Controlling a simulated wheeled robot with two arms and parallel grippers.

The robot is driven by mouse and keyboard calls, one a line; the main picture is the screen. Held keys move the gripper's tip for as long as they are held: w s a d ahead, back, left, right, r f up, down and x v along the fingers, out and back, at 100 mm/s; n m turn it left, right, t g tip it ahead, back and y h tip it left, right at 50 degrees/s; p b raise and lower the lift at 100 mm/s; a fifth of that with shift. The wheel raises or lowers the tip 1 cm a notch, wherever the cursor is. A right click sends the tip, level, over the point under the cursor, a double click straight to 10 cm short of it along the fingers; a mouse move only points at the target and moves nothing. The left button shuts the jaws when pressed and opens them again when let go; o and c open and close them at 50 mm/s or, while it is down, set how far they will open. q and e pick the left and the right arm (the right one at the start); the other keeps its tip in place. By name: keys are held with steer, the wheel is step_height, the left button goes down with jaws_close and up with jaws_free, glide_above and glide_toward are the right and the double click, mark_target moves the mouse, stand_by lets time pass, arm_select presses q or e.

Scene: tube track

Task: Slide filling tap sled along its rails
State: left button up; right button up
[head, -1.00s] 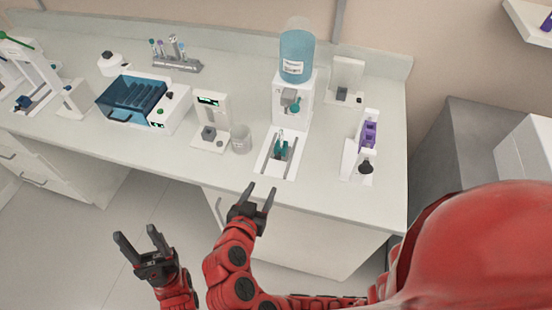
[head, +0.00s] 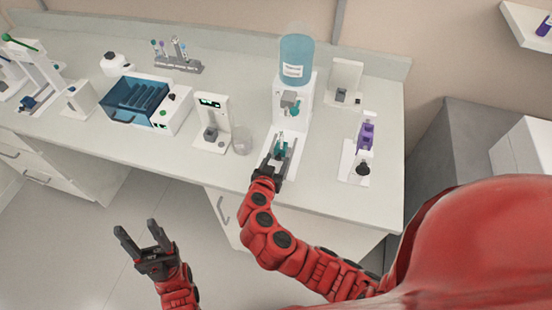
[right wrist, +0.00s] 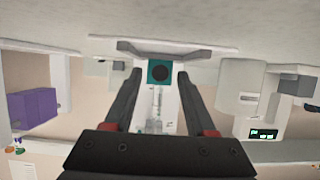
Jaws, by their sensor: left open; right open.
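In the right wrist view a teal block with a dark round face (right wrist: 158,71) shows between the open fingers; contact cannot be told. My left gripper (head: 135,228) is open and empty in front of the counter.
A grey cup (head: 243,141) and a white device with a green display (head: 211,124) stand left of the rails. A purple-topped unit (head: 364,140) stands to the right. A blue-lidded box (head: 138,97) is further left. Counter between rails and purple unit is clear.

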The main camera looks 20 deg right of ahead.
jaws_close()
stand_by(0.3)
stand_by(1.2)
